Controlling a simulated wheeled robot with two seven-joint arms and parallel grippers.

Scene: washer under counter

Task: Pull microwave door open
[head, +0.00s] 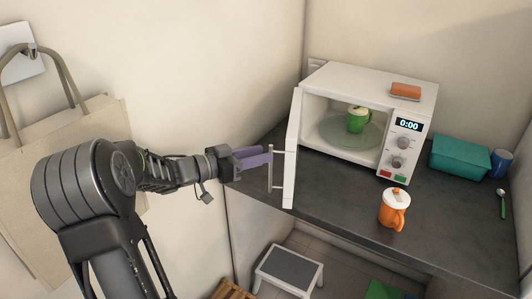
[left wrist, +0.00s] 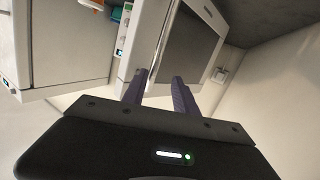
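The white microwave (head: 345,88) stands on the dark counter. Its door (head: 291,150) is swung well open on the left side, and a green mug (head: 358,120) shows inside on the glass turntable (head: 335,138). A pale vertical handle (head: 270,172) stands off the door's outer face. My left gripper (head: 268,156) reaches in from the left, with its purple fingertips at the upper part of the handle. In the left wrist view the fingers (left wrist: 160,78) are apart, with the door (left wrist: 185,45) and its dark window beyond them. My right gripper is not in view.
An orange lidded mug (head: 393,211) stands on the counter in front of the microwave. A teal box (head: 460,157), a blue cup (head: 500,163) and a green spoon (head: 503,204) are at the right. An orange block (head: 406,90) lies on the microwave. A step stool (head: 288,272) stands below the counter.

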